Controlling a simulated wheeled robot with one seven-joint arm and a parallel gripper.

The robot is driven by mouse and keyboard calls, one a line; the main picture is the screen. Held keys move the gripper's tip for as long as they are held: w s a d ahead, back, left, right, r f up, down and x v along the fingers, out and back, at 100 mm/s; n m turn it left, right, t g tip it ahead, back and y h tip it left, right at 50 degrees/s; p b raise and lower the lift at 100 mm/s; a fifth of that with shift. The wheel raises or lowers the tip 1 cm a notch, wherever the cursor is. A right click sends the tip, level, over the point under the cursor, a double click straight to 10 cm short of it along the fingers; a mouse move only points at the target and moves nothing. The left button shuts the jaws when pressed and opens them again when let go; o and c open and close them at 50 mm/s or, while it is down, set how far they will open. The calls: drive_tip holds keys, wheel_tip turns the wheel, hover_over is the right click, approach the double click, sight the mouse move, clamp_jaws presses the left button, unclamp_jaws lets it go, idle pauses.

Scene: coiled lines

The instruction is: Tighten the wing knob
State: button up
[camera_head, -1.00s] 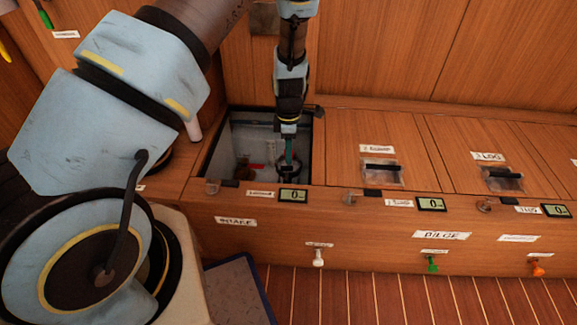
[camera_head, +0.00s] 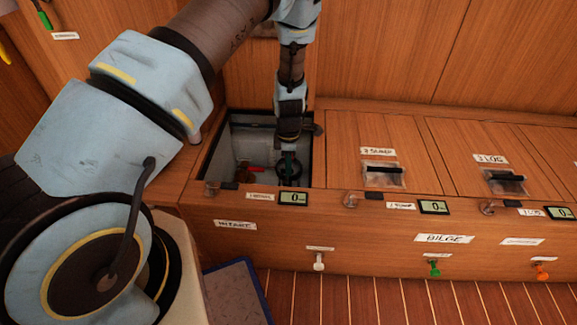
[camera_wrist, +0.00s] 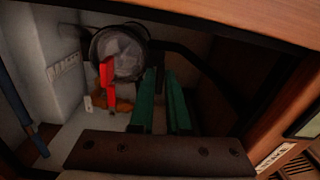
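My gripper (camera_head: 288,160) reaches down into the open locker compartment (camera_head: 214,165) at the left of the bench. In the wrist view its two green fingers (camera_wrist: 161,78) stand parallel with a narrow gap, and I see nothing held between them. A round strainer-like body with a clear face (camera_wrist: 118,50) lies to the left of the fingertips. A dark round rim (camera_head: 289,181) shows under the gripper in the head view. I cannot make out the wing knob; it may be hidden by the fingers or lost in the dark.
A red lever (camera_wrist: 107,82) on a brass-coloured fitting (camera_wrist: 122,104) stands left of the fingers. A dark hose (camera_wrist: 205,70) curves at their right. The compartment walls are close around my wrist. Closed lids (camera_head: 375,140) and small displays (camera_head: 293,198) lie to the right.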

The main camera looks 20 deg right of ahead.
clamp_jaws()
drive_tip(key=shift+m, duration=0.3)
drive_tip(key=m+p, duration=0.2)
drive_tip(key=m, duration=0.2)
drive_tip(key=shift+s+r+m, duration=0.1)
drive_tip(key=shift+m, duration=0.2)
drive_tip(key=m+p, duration=0.1)
drive_tip(key=m, duration=0.2)
drive_tip(key=shift+a+m, duration=0.1)
drive_tip(key=shift+m, duration=0.2)
drive_tip(key=m+p, duration=0.1)
drive_tip(key=m, duration=0.2)
drive_tip(key=shift+a+m, duration=0.1)
drive_tip(key=shift+m, duration=0.2)
drive_tip(key=m+p, duration=0.1)
drive_tip(key=m, duration=0.4)
drive_tip(key=shift+a, duration=0.1)
drive_tip(key=shift+m, duration=2.3)
